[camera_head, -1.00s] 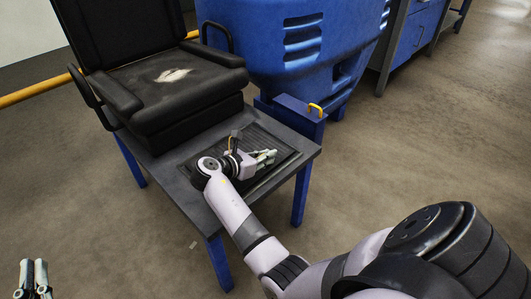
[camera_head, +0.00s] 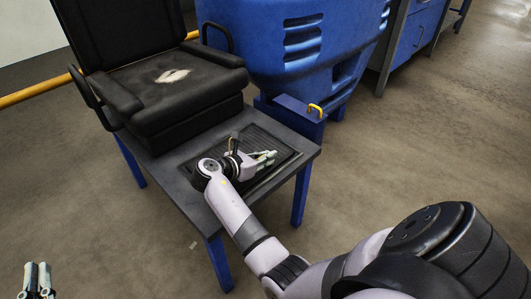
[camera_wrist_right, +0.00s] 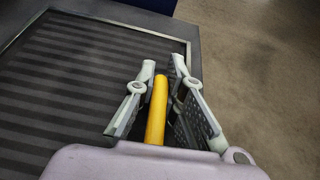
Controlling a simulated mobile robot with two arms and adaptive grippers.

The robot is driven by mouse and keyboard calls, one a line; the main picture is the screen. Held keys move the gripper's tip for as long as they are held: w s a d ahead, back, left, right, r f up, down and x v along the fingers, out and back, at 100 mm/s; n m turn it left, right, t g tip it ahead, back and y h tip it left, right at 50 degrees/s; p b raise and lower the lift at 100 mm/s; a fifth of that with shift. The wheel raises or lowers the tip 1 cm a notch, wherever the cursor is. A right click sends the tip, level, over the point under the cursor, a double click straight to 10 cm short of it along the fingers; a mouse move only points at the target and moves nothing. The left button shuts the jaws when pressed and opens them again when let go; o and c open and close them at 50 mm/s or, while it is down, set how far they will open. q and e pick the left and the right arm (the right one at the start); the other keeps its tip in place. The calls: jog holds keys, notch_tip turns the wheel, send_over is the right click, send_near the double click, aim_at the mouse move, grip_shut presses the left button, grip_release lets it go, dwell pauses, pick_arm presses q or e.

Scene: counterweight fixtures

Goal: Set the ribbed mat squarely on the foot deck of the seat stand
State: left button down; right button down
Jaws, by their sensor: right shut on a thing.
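The ribbed mat (camera_head: 268,137) is dark and lies on the grey foot deck (camera_head: 197,203) of the seat stand, in front of the black seat (camera_head: 180,85). Its edges look roughly in line with the deck edges, but my right arm hides part of it. My right gripper (camera_head: 272,157) is low over the mat, fingers toward the right. In the right wrist view it is shut on a yellow bar (camera_wrist_right: 156,110); I cannot tell how the bar joins the mat (camera_wrist_right: 75,85). My left gripper (camera_head: 37,265) is at the lower left, empty, its fingers close together.
A blue post (camera_head: 292,118) with a yellow handle (camera_head: 316,109) stands at the deck's far right corner. A large blue machine (camera_head: 290,50) stands behind it. A yellow rail (camera_head: 35,92) runs behind the seat. The floor (camera_head: 420,140) to the right is clear.

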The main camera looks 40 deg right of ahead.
pick_arm(q)
jog(key=shift+f, duration=0.15)
jog(key=shift+f, duration=0.1)
pick_arm(e)
jog(key=c, duration=1.6)
grip_release()
pick_arm(q)
jog(key=shift+a+f, duration=0.1)
pick_arm(e)
jog(key=shift+a, duration=0.15)
jog(key=v, duration=0.7)
jog(key=shift+a+r, duration=0.1)
jog(key=shift+a, duration=0.1)
